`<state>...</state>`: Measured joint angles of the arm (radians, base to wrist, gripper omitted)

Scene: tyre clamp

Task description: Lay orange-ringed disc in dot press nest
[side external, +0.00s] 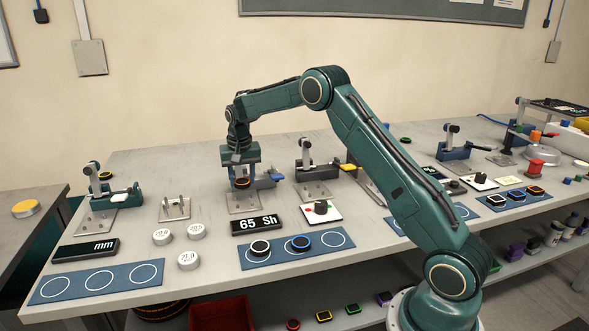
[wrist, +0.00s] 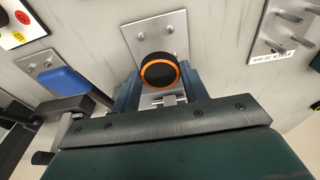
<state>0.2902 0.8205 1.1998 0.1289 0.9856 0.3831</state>
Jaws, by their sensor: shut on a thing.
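The orange-ringed disc (side external: 241,184) is black with an orange rim, and it shows face-on in the wrist view (wrist: 160,72). My gripper (side external: 241,176) points down and is shut on it, with blue fingers on either side in the wrist view (wrist: 158,88). A metal plate (side external: 243,205) with screw holes lies below the disc, and part of it shows in the wrist view (wrist: 152,32). The disc appears a little above this plate; the disc and fingers hide the middle, so I cannot see a nest there or tell which press is the dot one.
A toggle clamp (side external: 306,160) stands right of my gripper. A pinned plate (side external: 174,207) lies to the left. In front are a "65 Sh" display (side external: 256,225) and a blue mat (side external: 335,239) bearing two discs. A white card (side external: 321,212) with a dark knob lies nearby.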

